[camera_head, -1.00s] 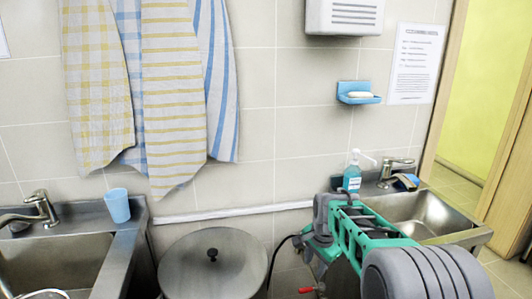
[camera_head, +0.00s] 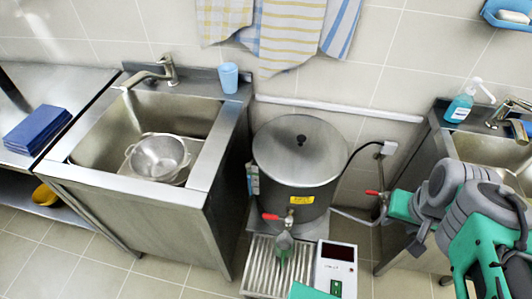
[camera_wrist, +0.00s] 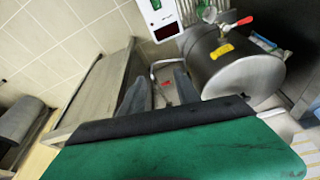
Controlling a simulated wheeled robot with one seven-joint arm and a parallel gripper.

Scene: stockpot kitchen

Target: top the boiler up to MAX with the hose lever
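The boiler (camera_head: 285,195) is a round steel pot with a lid, a yellow label and a red-handled tap (camera_head: 272,217) at its front. A small gauge strip (camera_head: 253,180) is on its left side, its level too small to read. The hose lever (camera_head: 372,193) has a red handle and stands right of the boiler beside a thin pipe. My gripper (camera_wrist: 160,88) points down into the gap beside the boiler (camera_wrist: 238,75). Its two grey fingers are apart, with the red lever handle (camera_wrist: 167,83) seen between them; contact cannot be told. The head view mostly hides the fingers.
A control box (camera_head: 336,268) with a red display stands front right of the boiler, beside a slatted drip grate (camera_head: 262,270). A left sink (camera_head: 85,160) holds a steel colander (camera_head: 158,156). A right sink (camera_head: 470,150) stands close to my arm. Tiled floor is open at front left.

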